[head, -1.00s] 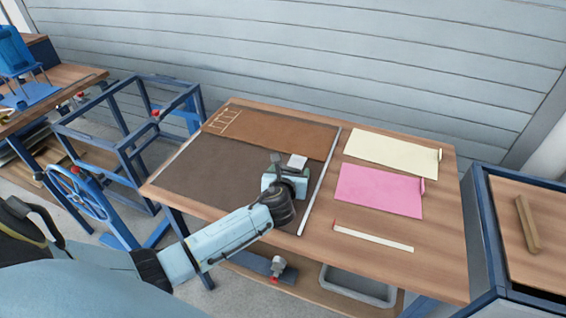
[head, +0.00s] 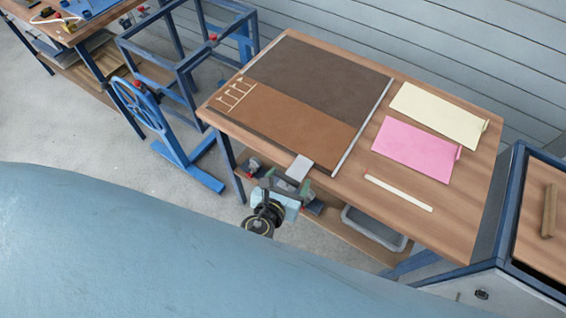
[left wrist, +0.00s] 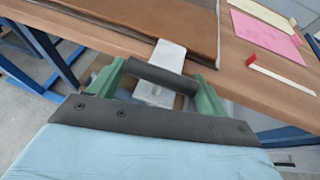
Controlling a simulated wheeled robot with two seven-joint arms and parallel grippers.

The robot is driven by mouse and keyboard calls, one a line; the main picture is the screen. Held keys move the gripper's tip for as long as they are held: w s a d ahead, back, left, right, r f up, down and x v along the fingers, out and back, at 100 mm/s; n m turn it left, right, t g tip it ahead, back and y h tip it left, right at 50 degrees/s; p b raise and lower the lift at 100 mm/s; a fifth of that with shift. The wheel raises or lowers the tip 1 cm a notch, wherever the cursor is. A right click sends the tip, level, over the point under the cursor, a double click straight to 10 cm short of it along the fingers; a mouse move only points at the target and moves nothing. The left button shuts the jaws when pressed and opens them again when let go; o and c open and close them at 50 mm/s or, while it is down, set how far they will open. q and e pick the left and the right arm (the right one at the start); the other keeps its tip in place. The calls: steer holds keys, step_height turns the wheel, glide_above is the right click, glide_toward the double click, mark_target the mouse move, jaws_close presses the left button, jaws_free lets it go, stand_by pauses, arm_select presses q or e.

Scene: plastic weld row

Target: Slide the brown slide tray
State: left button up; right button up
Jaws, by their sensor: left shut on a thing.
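The brown slide tray (head: 300,122) is a flat brown panel on the near half of a dark bed (head: 325,70), at the bench's near edge in the head view. It also shows at the top of the left wrist view (left wrist: 130,18). A light grey tab (head: 299,166) sticks out from its near side over the bench edge. My left gripper (head: 288,184) is just off that edge. In the left wrist view its green fingers are shut on a dark handle bar (left wrist: 160,77) at the grey tab (left wrist: 168,54). My right gripper is not in view.
A pale rail (head: 362,128) runs along the bed's right side. Cream (head: 437,113) and pink (head: 415,149) sheets and a white strip (head: 398,193) lie right of it. A grey bin (head: 375,232) is below the bench. A blue frame with a handwheel (head: 137,104) stands left.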

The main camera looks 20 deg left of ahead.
arm_select(q)
steer(key=shift+s+d+r, duration=0.1)
steer(key=shift+s+d, duration=0.15)
steer(key=shift+s, duration=0.1)
steer(key=o, duration=1.2)
steer(key=shift+s, duration=0.1)
steer(key=shift+a, duration=0.1)
steer(key=shift+a, duration=0.1)
steer(key=p+v, duration=0.1)
steer(key=v, duration=1.2)
steer(key=shift+s, duration=0.2)
